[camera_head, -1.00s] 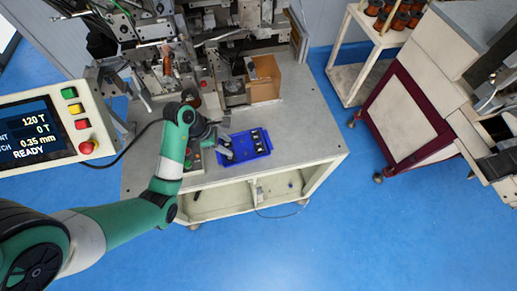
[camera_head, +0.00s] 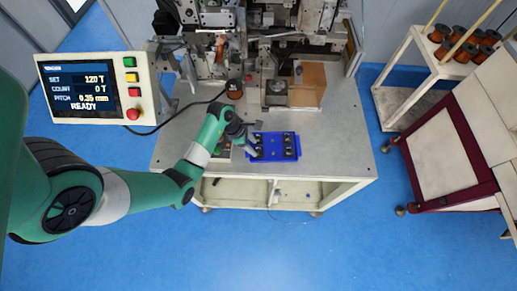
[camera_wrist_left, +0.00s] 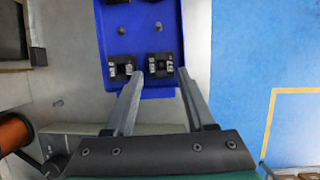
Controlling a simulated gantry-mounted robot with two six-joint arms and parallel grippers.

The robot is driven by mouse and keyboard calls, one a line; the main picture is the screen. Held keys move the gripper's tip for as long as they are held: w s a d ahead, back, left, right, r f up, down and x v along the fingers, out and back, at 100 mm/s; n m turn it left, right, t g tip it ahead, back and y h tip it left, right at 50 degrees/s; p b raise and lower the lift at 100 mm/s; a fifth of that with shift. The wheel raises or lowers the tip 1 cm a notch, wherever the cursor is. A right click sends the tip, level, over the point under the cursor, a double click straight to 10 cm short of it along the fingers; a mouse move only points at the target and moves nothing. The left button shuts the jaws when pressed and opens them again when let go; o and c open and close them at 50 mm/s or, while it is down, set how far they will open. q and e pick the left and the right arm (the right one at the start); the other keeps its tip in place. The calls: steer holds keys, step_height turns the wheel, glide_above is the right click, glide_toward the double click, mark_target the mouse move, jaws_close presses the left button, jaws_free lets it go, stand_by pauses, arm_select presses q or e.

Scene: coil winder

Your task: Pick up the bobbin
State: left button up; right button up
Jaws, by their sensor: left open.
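My left gripper (camera_head: 252,147) is at the tray's left side in the head view. In the wrist view my left gripper (camera_wrist_left: 160,74) is open and empty, its fingertips to either side of the right bobbin. I cannot tell how high above it they are.
The winding machine (camera_head: 275,60) stands at the back of the bench. A control panel (camera_head: 95,90) reads READY. A shelf with several copper spools stands right.

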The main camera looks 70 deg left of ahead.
mark_target(258, 152)
arm_select(q)
steer(key=b+x, duration=0.1)
steer(key=x, duration=0.3)
steer(key=shift+w+d+f, duration=0.15)
steer(key=shift+d+f, duration=0.05)
steer(key=shift+f, duration=0.1)
jaws_close()
steer(key=shift+r, duration=0.1)
steer(key=shift+r, duration=0.55)
step_height(258, 152, up, 3)
steer(key=shift+d+f+p, duration=0.1)
steer(key=shift+p, duration=0.6)
steer(key=s+d+r+p, duration=0.2)
steer(key=s+d+r, duration=0.7)
steer(key=s, duration=0.1)
steer(key=shift+d+p, duration=0.35)
steer(key=shift+p, duration=0.05)
